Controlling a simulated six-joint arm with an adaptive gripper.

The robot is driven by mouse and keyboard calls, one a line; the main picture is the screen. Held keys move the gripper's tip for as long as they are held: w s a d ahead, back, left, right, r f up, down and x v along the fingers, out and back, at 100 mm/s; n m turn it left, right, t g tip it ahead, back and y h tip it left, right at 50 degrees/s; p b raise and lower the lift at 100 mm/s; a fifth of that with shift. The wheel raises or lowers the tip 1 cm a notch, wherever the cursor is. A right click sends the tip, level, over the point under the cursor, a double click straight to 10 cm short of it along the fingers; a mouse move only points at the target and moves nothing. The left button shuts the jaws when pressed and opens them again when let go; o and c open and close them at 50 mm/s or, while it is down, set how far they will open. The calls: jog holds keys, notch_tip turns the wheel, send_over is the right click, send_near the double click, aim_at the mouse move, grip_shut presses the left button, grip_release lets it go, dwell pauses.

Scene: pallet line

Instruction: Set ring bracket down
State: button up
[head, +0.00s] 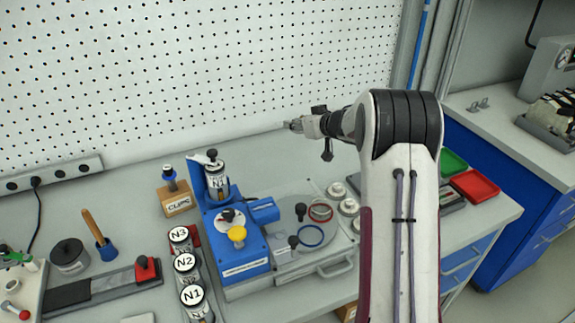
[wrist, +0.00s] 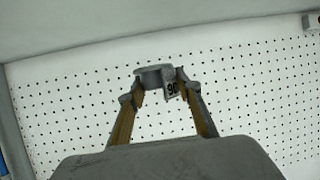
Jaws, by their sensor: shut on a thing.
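In the wrist view my gripper (wrist: 158,88) is shut on a small grey ring bracket (wrist: 153,73). In the head view my gripper (head: 297,125) is raised above the back of the bench and points left. The bracket is too small there to make out clearly.
A blue fixture (head: 238,244) stands on the bench below, beside a grey round plate (head: 285,215) with a red ring (head: 320,212) and a blue ring (head: 310,236). Canisters marked N1 (head: 193,297), N2 and N3 stand in front left. Red (head: 475,185) and green (head: 453,162) trays lie right.

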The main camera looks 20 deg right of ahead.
jog(key=shift+w+d+f+n+y, duration=0.25)
jog(key=shift+w+d+f+y, duration=0.1)
jog(key=shift+w, duration=0.2)
jog(key=shift+w+d+f+n+y, duration=0.25)
jog(key=shift+w+f, duration=0.05)
jog(key=shift+w, duration=0.25)
jog(key=shift+w+a+f+n+g+y, duration=0.15)
jog(key=shift+a+n+g+y, duration=0.2)
jog(key=shift+a+n+y, duration=0.35)
jog(key=shift+w+a+f+n+g+y, duration=0.15)
jog(key=shift+a+n+g+y, duration=0.15)
jog(key=shift+a+n+y, duration=0.35)
jog(key=shift+w+a+f+n+g+y, duration=0.15)
jog(key=shift+a+n+g+y, duration=0.3)
jog(key=shift+n+y, duration=0.35)
jog(key=shift+s+a, duration=0.1)
jog(key=shift+f, duration=0.1)
jog(key=shift+f, duration=3.05)
jog(key=shift+f, duration=0.1)
jog(key=shift+f, duration=1.75)
